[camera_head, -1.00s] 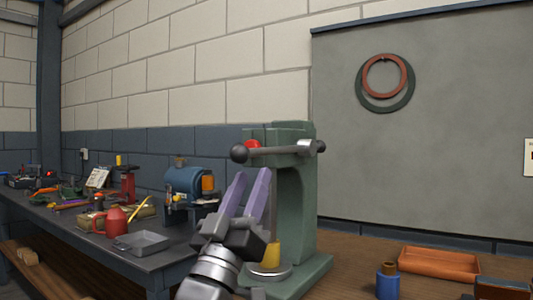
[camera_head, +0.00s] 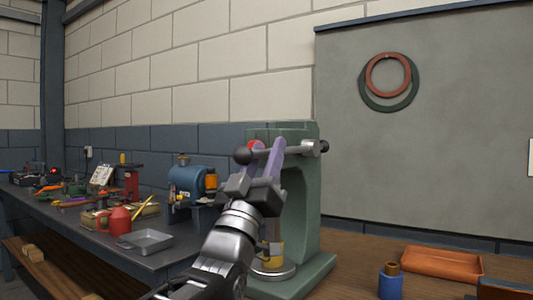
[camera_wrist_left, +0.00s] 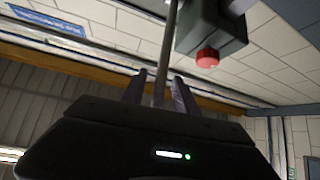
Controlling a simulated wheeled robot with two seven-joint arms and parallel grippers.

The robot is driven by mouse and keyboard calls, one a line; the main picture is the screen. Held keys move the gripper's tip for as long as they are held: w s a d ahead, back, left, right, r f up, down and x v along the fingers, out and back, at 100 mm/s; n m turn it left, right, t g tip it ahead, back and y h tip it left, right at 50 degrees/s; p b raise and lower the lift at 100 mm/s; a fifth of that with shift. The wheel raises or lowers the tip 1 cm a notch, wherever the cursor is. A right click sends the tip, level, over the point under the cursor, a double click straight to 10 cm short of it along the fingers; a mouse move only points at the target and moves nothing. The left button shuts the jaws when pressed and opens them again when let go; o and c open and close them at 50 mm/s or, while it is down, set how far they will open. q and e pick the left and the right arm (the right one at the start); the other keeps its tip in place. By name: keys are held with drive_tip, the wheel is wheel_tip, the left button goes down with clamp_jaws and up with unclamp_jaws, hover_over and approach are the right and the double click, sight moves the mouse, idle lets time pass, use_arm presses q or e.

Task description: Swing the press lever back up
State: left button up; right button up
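The green press (camera_head: 300,215) stands on the wooden bench. Its lever is a grey rod (camera_head: 300,150) lying about level across the press head, with a black ball (camera_head: 242,155) at its left end. My left gripper (camera_head: 268,152) is raised to the lever, its two purple fingers on either side of the rod near the ball. In the left wrist view the rod (camera_wrist_left: 165,60) passes between the fingertips (camera_wrist_left: 158,85), with a gap showing on each side, so the gripper is open. My right gripper is not in view.
A red button (camera_wrist_left: 207,57) on the press head is close to the fingers. A yellow part (camera_head: 277,252) is above the press's round plate (camera_head: 271,271). A blue cylinder (camera_head: 389,285) and an orange tray (camera_head: 441,262) are on the bench to the right.

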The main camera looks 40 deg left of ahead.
use_arm(q)
clamp_jaws()
idle(1.2)
